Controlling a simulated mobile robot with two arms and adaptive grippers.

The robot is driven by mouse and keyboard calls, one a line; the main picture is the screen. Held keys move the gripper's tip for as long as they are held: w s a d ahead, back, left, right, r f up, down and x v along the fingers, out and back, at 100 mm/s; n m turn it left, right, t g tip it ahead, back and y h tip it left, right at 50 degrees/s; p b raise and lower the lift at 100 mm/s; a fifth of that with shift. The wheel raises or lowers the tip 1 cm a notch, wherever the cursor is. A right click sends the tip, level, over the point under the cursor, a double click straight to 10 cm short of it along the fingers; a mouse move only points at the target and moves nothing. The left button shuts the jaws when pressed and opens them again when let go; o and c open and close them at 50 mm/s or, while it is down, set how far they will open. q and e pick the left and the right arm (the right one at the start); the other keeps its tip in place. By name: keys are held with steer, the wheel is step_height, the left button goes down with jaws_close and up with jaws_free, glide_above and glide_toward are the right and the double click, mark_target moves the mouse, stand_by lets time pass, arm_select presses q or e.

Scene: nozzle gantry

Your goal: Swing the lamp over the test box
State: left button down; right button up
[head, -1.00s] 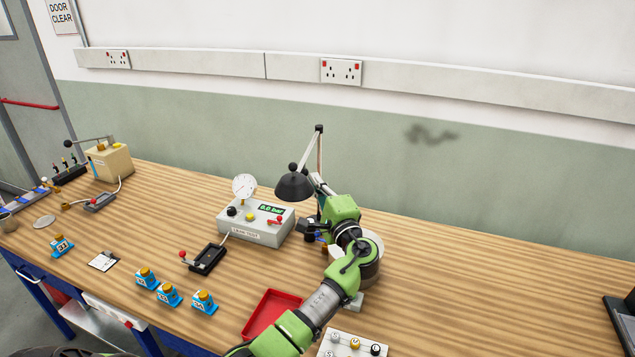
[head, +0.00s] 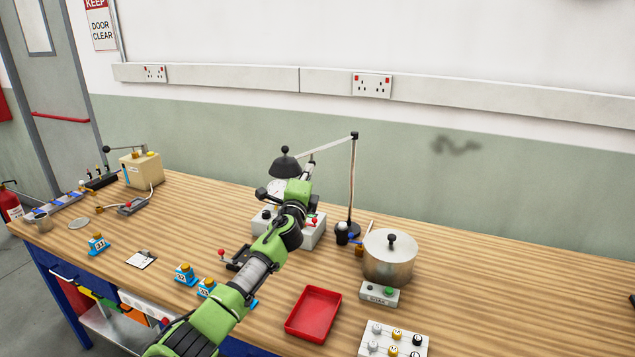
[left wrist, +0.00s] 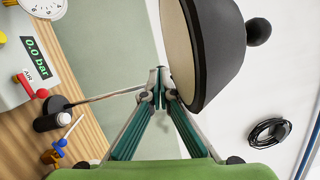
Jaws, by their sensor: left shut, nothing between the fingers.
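The lamp's black shade (head: 284,166) hangs from a thin pale arm that runs left from the top of an upright post (head: 353,185). In the head view it shows above the test box (head: 318,236), in front of the gauge. My left gripper (head: 311,163) is shut and empty, pointing away beside the shade. In the left wrist view its closed fingertips (left wrist: 160,88) are close beside the shade (left wrist: 208,45); I cannot tell if they touch. The test box (left wrist: 15,75) reads 0.0 bar there. My left arm hides the middle of the box. My right gripper is not in view.
Right of the lamp post stand a metal pot (head: 389,258) and a small button box (head: 379,294). A red tray (head: 314,313) lies in front, near a plate of knobs (head: 394,340). Blue blocks (head: 185,275) sit along the front edge.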

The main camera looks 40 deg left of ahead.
arm_select(q)
steer(key=w+a+b, duration=0.2)
steer(key=a+b, duration=0.1)
steer(key=a, duration=0.4)
steer(key=shift+f, duration=0.2)
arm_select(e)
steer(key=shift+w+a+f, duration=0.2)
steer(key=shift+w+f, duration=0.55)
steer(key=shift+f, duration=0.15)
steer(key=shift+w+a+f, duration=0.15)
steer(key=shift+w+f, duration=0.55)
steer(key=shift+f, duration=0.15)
